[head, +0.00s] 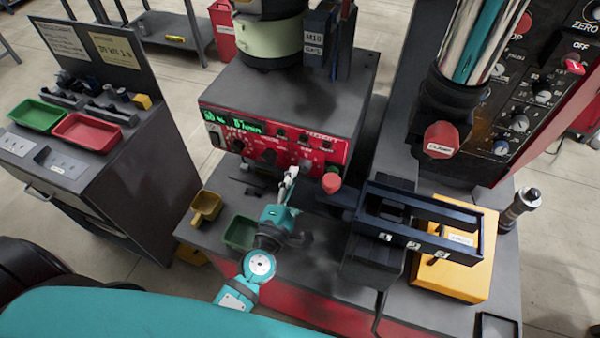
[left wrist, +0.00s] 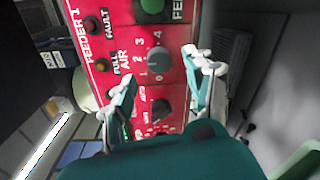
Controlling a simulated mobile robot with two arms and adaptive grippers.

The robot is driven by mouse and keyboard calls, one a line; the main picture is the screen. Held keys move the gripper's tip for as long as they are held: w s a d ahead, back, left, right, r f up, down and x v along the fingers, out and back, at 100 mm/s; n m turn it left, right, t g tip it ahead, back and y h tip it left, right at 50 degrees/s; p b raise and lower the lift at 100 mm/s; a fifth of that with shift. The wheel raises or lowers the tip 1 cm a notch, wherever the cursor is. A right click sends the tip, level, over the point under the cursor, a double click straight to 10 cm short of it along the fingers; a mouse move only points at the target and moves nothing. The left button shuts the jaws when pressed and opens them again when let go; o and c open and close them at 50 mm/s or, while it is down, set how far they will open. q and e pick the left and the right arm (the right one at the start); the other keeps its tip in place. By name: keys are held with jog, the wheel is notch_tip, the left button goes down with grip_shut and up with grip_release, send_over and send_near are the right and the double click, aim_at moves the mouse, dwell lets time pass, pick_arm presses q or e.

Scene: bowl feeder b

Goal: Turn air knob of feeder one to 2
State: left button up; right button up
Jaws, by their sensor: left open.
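In the left wrist view, the red front panel (left wrist: 118,22) of feeder one fills the upper middle, with its "FEEDER 1" label sideways. The dark grey air knob (left wrist: 158,62) sits beside the word AIR and a scale of printed numbers. Its exact setting is too small to tell. The open fingers of my left gripper (left wrist: 160,68) lie either side of the knob; I cannot tell whether they touch it. In the head view, my left gripper (head: 290,176) is close in front of the panel (head: 330,152) and partly covers its lower controls. My right gripper is out of view.
Another dark knob (left wrist: 161,109) sits close to the air knob, beside my left fingers. In the head view, a red-headed knob (head: 331,183) stands just right of my gripper. Yellow (head: 206,206) and green (head: 240,233) trays lie in front. A dark rail assembly (head: 420,218) stands at right.

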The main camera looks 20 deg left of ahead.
pick_arm(q)
jog(key=s, duration=0.8)
jog(key=shift+a+r, duration=0.15)
jog(key=shift+r, duration=0.05)
